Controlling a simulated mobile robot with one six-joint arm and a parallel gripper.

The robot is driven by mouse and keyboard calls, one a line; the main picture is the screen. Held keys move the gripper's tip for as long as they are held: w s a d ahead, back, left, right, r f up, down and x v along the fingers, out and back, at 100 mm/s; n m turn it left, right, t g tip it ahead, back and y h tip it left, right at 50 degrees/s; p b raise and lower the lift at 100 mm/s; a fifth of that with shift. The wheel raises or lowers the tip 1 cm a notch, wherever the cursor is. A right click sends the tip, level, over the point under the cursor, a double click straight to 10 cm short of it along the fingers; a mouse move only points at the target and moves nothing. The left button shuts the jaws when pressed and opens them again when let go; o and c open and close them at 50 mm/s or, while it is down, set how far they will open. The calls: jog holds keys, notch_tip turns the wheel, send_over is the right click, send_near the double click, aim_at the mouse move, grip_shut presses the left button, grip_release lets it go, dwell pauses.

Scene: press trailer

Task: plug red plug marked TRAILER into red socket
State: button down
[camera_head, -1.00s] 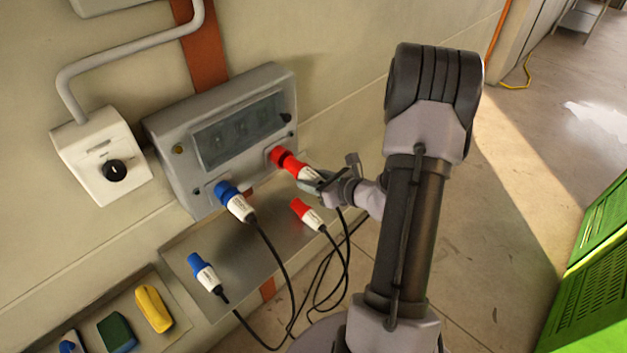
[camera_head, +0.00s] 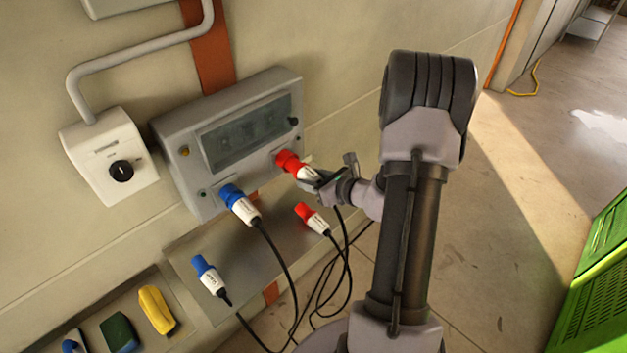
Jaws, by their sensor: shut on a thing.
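The red socket (camera_head: 284,158) is at the lower right of the grey socket box on the wall. My gripper (camera_head: 316,181) is shut on a red plug with a white body (camera_head: 306,173), just right of the socket. The plug's red front points at the socket and meets it in the picture. I cannot tell how deep it sits, as red overlaps red there. A second red plug (camera_head: 312,218) with a white body lies on the metal shelf below, with a black cable. The marking on either red plug is too small to read.
The grey socket box (camera_head: 180,167) also carries a blue plug (camera_head: 239,203) at its lower left. Another blue plug (camera_head: 208,275) lies on the metal shelf (camera_head: 250,280). Black cables hang below the shelf. A white switch box (camera_head: 110,160) is at left, a green crate (camera_head: 600,275) at right.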

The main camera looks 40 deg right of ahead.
jog(key=shift+w+a, duration=0.15)
jog(key=shift+w, duration=1.3)
jog(key=c, duration=0.7)
grip_release()
jog(key=shift+c, duration=0.2)
